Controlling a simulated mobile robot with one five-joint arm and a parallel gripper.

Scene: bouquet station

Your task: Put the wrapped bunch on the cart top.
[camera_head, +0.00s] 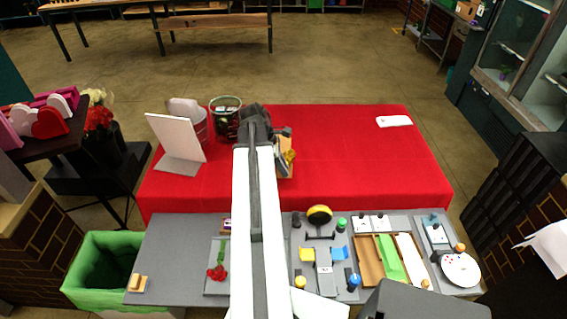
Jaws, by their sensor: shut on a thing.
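My gripper (257,119) is at the far end of my arm, over the back half of the red-covered table. It is shut, but its fingertips are mostly hidden by my own wrist. A brown, paper-like bundle with yellow bits (289,158) shows just right of the arm and looks like the wrapped bunch. Its left side is hidden behind the arm, and I cannot tell whether it touches the cloth. I cannot tell for certain which surface is the cart top; the red cloth (365,160) is the broad surface under the gripper.
A white card (394,121) lies at the back right. The cloth between is clear.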

